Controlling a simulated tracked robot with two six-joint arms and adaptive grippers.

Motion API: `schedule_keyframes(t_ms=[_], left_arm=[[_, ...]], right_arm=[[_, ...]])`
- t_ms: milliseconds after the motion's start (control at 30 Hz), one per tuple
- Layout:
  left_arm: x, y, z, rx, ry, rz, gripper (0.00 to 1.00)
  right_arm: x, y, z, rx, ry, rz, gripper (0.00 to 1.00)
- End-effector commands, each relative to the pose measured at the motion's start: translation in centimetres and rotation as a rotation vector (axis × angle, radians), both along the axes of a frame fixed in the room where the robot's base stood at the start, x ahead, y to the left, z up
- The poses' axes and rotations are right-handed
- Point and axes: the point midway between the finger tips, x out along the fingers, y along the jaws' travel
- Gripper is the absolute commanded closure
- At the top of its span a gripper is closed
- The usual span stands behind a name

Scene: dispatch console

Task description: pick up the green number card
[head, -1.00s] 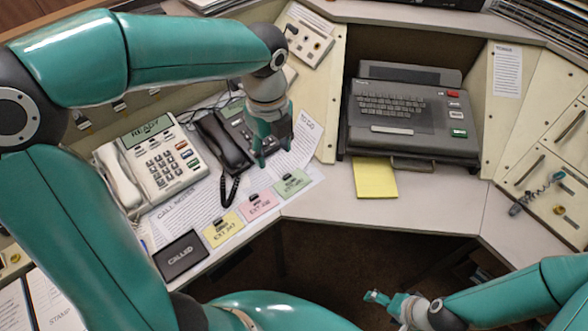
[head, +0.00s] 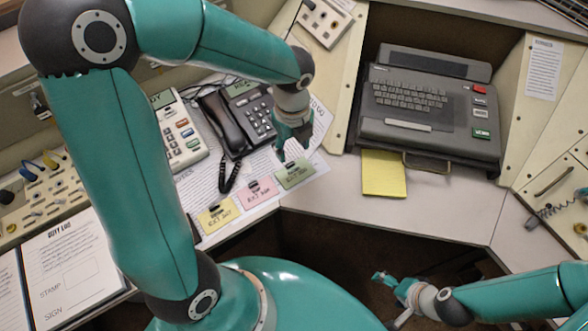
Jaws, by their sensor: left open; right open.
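The green number card (head: 296,175) lies flat at the right end of a row of cards on the desk, with a small dark clip or tab on its upper edge. A pink card (head: 262,192) and a yellow card (head: 220,215) lie to its left. My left gripper (head: 294,150) is open and points down just above the green card's far edge, with nothing visible between its fingers. I cannot tell whether the fingers touch the card. My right gripper (head: 384,280) is open and empty, low in front of the desk edge.
A black-handset phone (head: 234,125) stands left of my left gripper, with its coiled cord near the cards. A white phone (head: 180,135) is further left. A grey typewriter terminal (head: 425,110) and a yellow notepad (head: 384,173) are to the right.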

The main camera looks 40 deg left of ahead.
Motion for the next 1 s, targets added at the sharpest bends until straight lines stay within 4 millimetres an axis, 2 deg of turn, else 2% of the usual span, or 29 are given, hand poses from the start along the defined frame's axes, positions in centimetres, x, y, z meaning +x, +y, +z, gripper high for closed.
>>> schedule_keyframes(t_ms=[233,533,833,1000], left_arm=[[-0.2,0.2,-1.6,0.0,0.003,0.001,0.46],[-0.7,0.3,-5.5,0.0,0.002,-0.001,0.46],[-0.7,0.3,-5.9,0.0,-0.001,0.003,0.46],[-0.7,0.3,-5.9,0.0,0.0,0.002,0.74]], right_arm=[[0.0,0.0,-0.2,0.0,0.0,0.0,0.15],[0.0,0.0,-0.7,0.0,0.0,0.0,0.15],[0.0,0.0,-0.7,0.0,0.0,0.0,0.15],[0.0,0.0,-0.7,0.0,0.0,0.0,0.15]])
